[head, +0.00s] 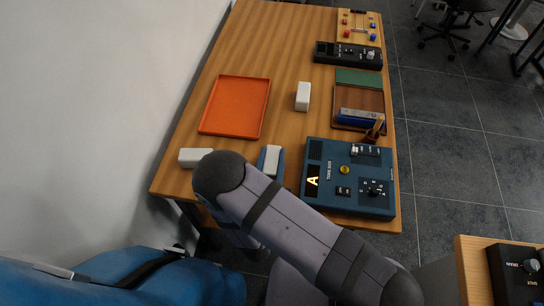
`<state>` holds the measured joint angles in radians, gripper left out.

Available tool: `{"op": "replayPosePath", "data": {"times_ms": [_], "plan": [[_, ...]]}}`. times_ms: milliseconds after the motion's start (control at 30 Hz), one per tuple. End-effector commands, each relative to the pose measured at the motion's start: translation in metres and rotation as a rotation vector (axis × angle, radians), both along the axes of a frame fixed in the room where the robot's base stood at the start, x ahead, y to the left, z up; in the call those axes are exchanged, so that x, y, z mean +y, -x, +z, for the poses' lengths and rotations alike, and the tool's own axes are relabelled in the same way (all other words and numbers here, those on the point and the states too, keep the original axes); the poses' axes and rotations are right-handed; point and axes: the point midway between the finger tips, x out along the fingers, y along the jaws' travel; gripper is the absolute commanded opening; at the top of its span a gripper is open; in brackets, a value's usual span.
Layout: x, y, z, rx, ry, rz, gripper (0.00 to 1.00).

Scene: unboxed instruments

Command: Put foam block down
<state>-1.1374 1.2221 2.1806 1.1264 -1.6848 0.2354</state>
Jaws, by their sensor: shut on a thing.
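Three pale blocks that look like foam show in the head view. One white block (303,96) lies on the middle of the wooden table, right of the orange tray. Another white block (194,158) lies near the table's left edge. A light grey block (272,157) lies on or in a small blue piece (262,162) beside my arm; I cannot tell which. My grey arm crosses the front of the table, and its rounded joint is near the left white block. My gripper and anything in it are hidden.
An empty orange tray (236,106) lies at the left. A blue instrument (346,178) marked A stands at the front right. Behind it are a brown tray (372,101) with a blue item (358,118), a black instrument (347,55) and a wooden board (359,20). Bare wood lies around the middle block.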

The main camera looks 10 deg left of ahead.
Motion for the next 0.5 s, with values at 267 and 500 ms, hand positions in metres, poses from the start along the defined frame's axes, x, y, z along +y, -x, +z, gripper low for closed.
{"op": "replayPosePath", "data": {"times_ms": [267,500], "plan": [[0.0,0.0,-0.0011,0.0,0.0,0.0,0.53],[0.0005,0.0013,-0.0011,0.0,0.0,0.001,0.53]]}}
